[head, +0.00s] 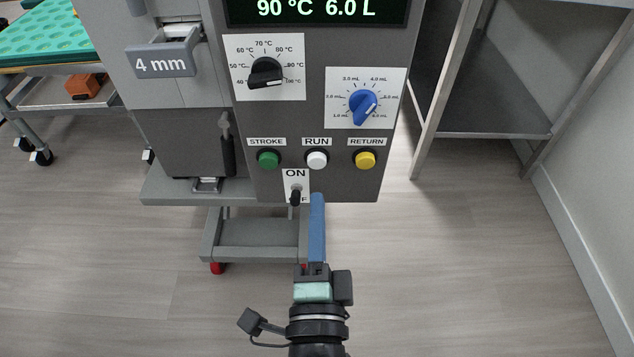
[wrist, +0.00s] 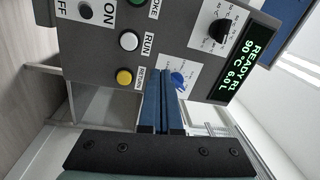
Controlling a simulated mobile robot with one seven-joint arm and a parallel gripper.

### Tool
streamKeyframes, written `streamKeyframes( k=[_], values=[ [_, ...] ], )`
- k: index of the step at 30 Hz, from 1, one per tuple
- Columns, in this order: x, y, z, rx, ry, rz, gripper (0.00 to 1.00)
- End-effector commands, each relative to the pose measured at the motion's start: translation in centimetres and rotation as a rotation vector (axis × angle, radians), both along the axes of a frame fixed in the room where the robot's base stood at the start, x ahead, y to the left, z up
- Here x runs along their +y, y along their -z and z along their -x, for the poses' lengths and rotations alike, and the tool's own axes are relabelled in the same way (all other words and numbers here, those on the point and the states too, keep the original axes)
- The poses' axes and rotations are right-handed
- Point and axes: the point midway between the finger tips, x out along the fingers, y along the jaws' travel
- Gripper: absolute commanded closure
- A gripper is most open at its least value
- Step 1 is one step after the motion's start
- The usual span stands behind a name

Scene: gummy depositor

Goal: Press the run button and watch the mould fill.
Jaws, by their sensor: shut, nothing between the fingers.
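The white run button (head: 317,160) sits on the dark front panel, under the RUN label, between the green stroke button (head: 268,160) and the yellow return button (head: 365,160). The run button also shows in the wrist view (wrist: 129,41). My gripper (head: 317,197) is shut and empty, its blue fingers pointing at the machine just below the button row. In the wrist view my fingertips (wrist: 160,72) lie to the right of the buttons, apart from the run button. A green sheet with round hollows (head: 40,32), perhaps the mould, lies at the upper left.
The display (head: 318,10) reads 90 °C and 6.0 L; READY shows in the wrist view. A black dial (head: 265,73), a blue dial (head: 363,106) and an ON/OFF toggle (head: 296,196) sit near the buttons. A metal table (head: 495,133) stands right; floor between is clear.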

Motion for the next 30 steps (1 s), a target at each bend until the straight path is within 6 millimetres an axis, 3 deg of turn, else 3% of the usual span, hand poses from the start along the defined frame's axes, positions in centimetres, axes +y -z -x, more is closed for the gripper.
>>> streamKeyframes(
  k=[1,3,7,21,30],
  values=[
    [0.0,1.9,0.8,0.029,-0.005,-0.045,1.0],
    [0.0,3.4,1.7,0.055,-0.008,-0.098,1.0],
    [0.0,4.9,2.6,0.08,-0.011,-0.156,1.0],
    [0.0,5.2,2.4,0.083,-0.012,-0.168,1.0],
    [0.1,5.2,-1.4,0.079,-0.014,-0.168,1.0]
  ],
)
